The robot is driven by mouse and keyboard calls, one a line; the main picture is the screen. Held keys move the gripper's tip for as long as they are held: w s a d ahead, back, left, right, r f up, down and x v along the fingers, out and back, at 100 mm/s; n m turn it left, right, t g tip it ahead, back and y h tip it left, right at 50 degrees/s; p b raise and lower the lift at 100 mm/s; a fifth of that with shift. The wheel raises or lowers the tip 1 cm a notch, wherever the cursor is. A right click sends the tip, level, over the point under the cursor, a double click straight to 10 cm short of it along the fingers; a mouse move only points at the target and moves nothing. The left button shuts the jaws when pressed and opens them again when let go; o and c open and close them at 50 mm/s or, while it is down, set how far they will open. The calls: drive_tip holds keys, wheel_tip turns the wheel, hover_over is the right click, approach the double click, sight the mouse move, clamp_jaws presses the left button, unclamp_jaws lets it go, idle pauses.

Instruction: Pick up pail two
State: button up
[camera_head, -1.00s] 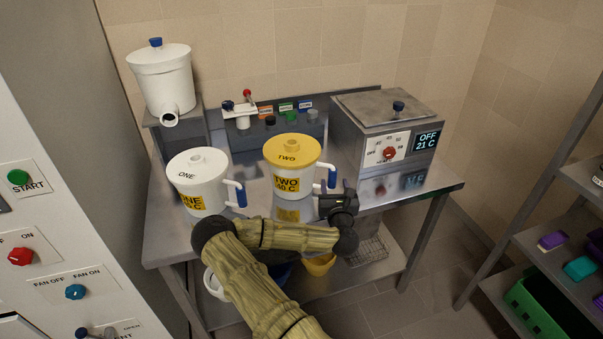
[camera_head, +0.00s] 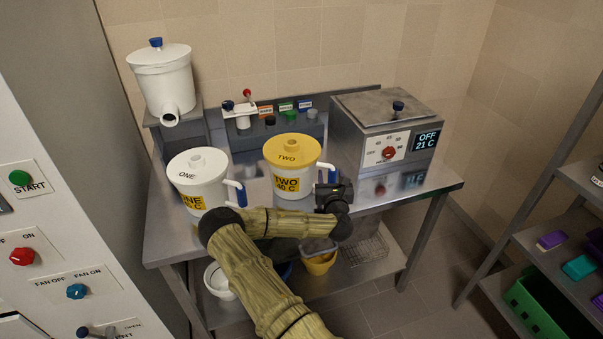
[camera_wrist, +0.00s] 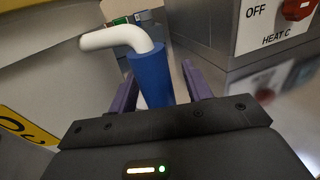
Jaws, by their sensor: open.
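Pail two (camera_head: 290,170) is a white pail with a yellow lid and a yellow label. It stands upright on the metal table, right of pail one (camera_head: 197,183). Its handle has a blue grip (camera_head: 332,176) on its right side. My gripper (camera_head: 329,190) is low beside that handle. In the wrist view, the blue grip (camera_wrist: 151,78) stands between my gripper's purple fingers (camera_wrist: 160,92), with the white bar bending left to the pail. The fingers are open, with a gap showing to the right of the grip. Part of the handle's lower end is hidden.
A heater box (camera_head: 385,130) reading OFF 21 C stands close on the right; its red knob also shows in the wrist view (camera_wrist: 297,8). A spouted white vessel (camera_head: 162,80) is at back left. A small lever valve (camera_head: 242,110) is behind the pails. The table's front edge lies under my arm.

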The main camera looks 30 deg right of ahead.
clamp_jaws()
idle(0.4)
wheel_tip(320, 180, up, 10)
idle(0.5)
idle(0.3)
